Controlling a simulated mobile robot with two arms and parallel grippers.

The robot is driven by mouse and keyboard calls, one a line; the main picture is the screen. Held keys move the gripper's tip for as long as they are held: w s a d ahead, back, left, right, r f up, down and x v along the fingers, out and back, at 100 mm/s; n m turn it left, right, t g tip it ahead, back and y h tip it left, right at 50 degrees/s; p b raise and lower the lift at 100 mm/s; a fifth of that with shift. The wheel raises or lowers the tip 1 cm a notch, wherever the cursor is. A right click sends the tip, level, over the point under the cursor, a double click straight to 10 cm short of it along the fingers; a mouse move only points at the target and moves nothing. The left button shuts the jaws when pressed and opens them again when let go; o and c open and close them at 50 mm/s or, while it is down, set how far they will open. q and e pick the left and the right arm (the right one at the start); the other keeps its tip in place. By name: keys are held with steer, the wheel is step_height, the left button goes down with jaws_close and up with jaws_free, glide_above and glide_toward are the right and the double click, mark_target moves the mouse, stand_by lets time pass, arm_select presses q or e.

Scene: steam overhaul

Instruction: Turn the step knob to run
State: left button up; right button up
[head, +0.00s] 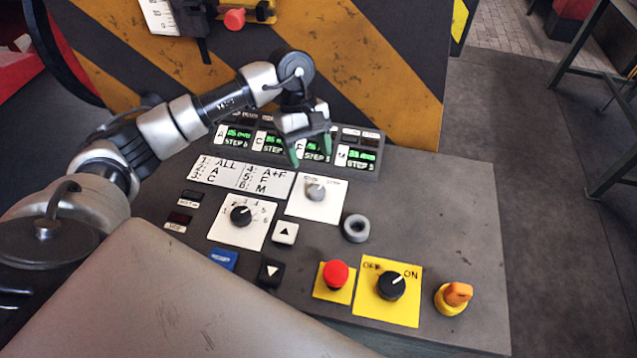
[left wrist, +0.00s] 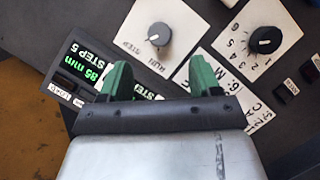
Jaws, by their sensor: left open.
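The step knob (head: 316,192) is a small grey round knob with a light pointer mark, on a white plate (head: 325,212) in the middle of the sloping panel. The plate carries small RUN and STEP lettering above the knob in the head view. In the left wrist view the knob (left wrist: 160,34) stands beyond my fingertips, with nothing touching it; its pointer leans toward the lettering side, but its exact setting is hard to read. My left gripper (head: 311,152) is open and empty, its green fingers above the displays behind the knob. My right gripper is in neither view.
Nearby are a black numbered selector (head: 241,215), a grey ring (head: 356,228), a white up-arrow button (head: 285,232), a red button (head: 335,274), a black OFF/ON knob (head: 391,286) and an orange key-like knob (head: 457,294). Green displays (head: 358,158) and a striped wall (head: 375,85) stand behind.

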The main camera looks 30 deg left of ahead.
mark_target(317, 190)
arm_select(q)
steer(key=p+x, duration=0.2)
steer(key=x, duration=0.7)
steer(key=shift+d, duration=0.1)
steer(key=shift+r, duration=0.1)
steer(key=c, duration=0.9)
